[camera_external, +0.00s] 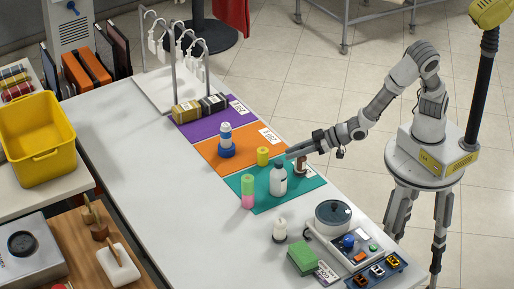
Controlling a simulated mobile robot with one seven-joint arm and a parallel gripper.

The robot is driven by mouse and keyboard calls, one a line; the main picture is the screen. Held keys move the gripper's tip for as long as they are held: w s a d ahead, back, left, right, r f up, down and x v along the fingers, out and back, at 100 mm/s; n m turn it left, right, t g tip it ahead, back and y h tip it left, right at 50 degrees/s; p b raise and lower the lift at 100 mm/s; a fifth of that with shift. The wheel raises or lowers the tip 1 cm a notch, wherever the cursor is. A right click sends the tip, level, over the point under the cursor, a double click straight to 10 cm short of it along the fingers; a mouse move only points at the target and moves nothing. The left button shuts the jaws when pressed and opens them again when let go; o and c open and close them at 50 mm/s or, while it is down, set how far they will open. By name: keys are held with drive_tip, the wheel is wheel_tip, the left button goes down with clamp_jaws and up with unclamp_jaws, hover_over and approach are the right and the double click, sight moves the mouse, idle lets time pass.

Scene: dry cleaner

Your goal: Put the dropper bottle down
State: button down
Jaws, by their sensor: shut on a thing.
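A green-and-pink stack (247,191) stands at the teal mat's left. The table's left side is clear.

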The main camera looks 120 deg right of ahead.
drive_tip(key=w+d+r+n+t+y+b, duration=0.1)
drive_tip(key=w+d+r+n+y+b, duration=0.1)
drive_tip(key=w+r+n+y, duration=0.55)
drive_tip(key=w+d+r+n+y+b, duration=0.1)
drive_tip(key=w+d+r+n+y, duration=0.2)
drive_tip(key=w, duration=0.8)
drive_tip(key=s+d+f+n+g+y+b, duration=0.1)
drive_tip(key=s+d+f+n+g+y, duration=0.1)
drive_tip(key=s+d+f+n+y, duration=0.45)
drive_tip(key=s+d+f+n+g+y+b, duration=0.1)
drive_tip(key=s+d+f+g+b, duration=0.2)
drive_tip(key=s+d, duration=0.5)
drive_tip(key=shift+w+a+f+b, duration=0.3)
drive_tip(key=shift+w+a+f, duration=1.05)
drive_tip(key=shift+f, duration=0.55)
drive_tip(key=shift+w+a+f+b, duration=0.35)
drive_tip(key=shift+w+a+f, duration=0.7)
drive_tip(key=shift+a+f, duration=0.7)
drive_tip(key=shift+w+a+f+b, duration=0.3)
drive_tip(key=shift+w+a+f, duration=0.95)
drive_tip(key=shift+f, duration=0.85)
drive_tip(key=shift+f, duration=0.15)
drive_tip(key=c, duration=0.7)
unclamp_jaws()
